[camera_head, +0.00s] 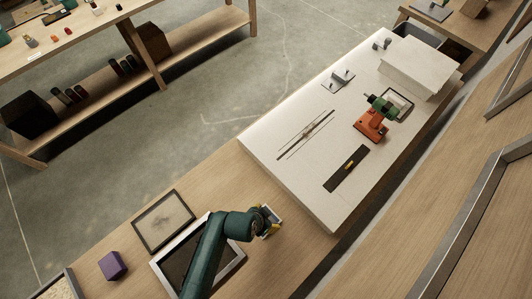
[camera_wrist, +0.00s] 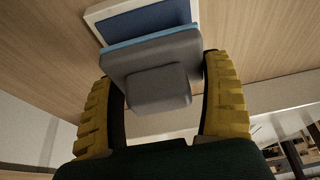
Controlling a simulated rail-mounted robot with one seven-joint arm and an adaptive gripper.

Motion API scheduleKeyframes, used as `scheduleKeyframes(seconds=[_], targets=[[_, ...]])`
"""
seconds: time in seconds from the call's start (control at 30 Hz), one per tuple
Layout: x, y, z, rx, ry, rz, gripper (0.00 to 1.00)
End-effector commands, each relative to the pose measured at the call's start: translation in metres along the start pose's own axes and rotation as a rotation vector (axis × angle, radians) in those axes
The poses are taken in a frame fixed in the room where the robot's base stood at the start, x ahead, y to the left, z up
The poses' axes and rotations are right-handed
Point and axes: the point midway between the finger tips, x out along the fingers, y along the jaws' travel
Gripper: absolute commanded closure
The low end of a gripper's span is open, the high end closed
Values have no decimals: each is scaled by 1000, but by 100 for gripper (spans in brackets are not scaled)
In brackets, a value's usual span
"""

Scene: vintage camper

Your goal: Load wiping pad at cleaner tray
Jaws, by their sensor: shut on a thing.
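My gripper (camera_wrist: 158,72) is shut on the wiping pad (camera_wrist: 153,88), with a yellow finger on each side of its grey body. The pad has a smaller raised grey block and a light-blue layer along its far side. The cleaner tray (camera_wrist: 92,16), with a white rim and dark-blue inside, is right beyond the pad in the wrist view. The pad covers part of the tray; I cannot tell whether they touch. In the head view my gripper (camera_head: 268,222) is over the wooden bench near the white worktop, and a pale tray edge (camera_head: 274,212) shows beside it; the pad is mostly hidden there.
A dark panel in a pale frame (camera_head: 238,262), a flat framed plate (camera_head: 163,221) and a purple block (camera_head: 112,265) are to the left. The white worktop (camera_head: 290,190) holds an orange-and-green tool (camera_head: 371,124), a dark strip (camera_head: 346,169) and a white box (camera_head: 418,68).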

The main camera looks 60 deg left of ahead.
Motion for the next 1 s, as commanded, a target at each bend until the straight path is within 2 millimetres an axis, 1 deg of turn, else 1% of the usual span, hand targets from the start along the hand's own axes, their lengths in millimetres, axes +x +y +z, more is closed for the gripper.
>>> scheduleKeyframes(seconds=[0.03,0.6,1.0], targets=[[-10,0,-4,0,1,0,52],[-55,0,-23,0,2,-1,52],[-53,0,-22,0,2,-1,52]])
